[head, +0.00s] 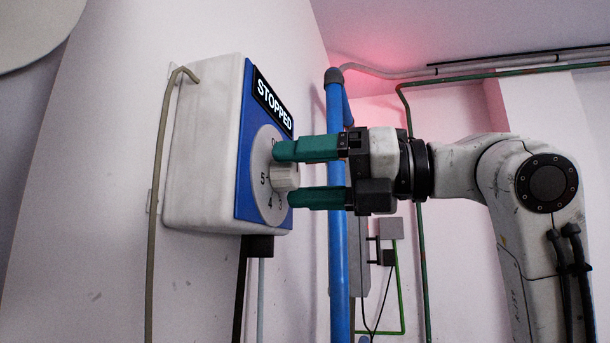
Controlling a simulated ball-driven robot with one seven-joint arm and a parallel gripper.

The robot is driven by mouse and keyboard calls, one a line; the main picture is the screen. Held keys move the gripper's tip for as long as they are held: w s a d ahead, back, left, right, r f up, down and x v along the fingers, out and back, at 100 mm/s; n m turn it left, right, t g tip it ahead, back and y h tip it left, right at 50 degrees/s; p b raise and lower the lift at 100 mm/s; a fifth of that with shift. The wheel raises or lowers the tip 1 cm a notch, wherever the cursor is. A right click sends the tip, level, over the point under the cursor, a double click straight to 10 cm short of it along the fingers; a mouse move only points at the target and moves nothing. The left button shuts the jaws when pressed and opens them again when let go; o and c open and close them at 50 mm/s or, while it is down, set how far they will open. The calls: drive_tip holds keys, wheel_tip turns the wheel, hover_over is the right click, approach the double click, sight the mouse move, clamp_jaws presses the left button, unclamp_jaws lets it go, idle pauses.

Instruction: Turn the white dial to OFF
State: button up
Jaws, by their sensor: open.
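The white dial (285,178) is a ribbed knob on a pale round plate (262,195) with numbers such as 5, 4 and 3. The plate is on the blue front of a white wall box (203,150), under a black sign (273,102) reading STOPPED. My gripper (283,175) is open, its two green fingers reaching in from the right, one above and one below the dial. I cannot tell whether the fingers touch the dial. The upper finger covers part of the scale; the dial's pointer and any OFF mark cannot be made out.
A blue vertical pipe (339,260) stands just right of the box, behind my gripper. A thin brownish pipe (158,220) runs down the box's left side. A small grey box (390,228) and green pipes are on the wall behind. The space below my gripper's fingers looks clear.

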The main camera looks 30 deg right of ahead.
drive_tip(key=b+v, duration=0.1)
drive_tip(key=v, duration=0.9)
drive_tip(key=shift+s+d+b, duration=0.25)
drive_tip(key=shift+d+b, duration=0.1)
